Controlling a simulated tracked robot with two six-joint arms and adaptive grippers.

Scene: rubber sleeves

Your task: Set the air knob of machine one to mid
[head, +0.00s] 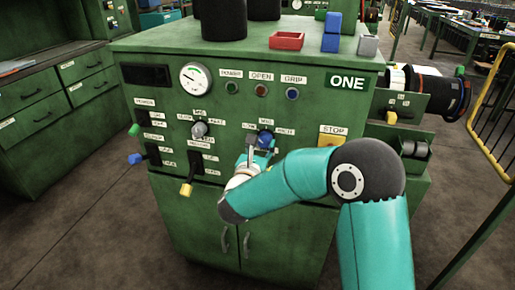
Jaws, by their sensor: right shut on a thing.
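The green machine (300,190) marked ONE stands in front of me. On its front is a blue round knob (265,137) with small labels around it that look like LOW, MID and HIGH. My right gripper (258,145) comes up from below and is shut on this blue knob. The gripper partly hides the knob, so I cannot tell which label it points to. A grey knob (199,130) with its own small labels sits to the left. My left gripper is not in view.
Left of the knobs are a gauge (195,78) and levers with green, blue and yellow ends (186,190). A yellow STOP button (328,141) sits right of my gripper. A yellow railing (492,110) is at right.

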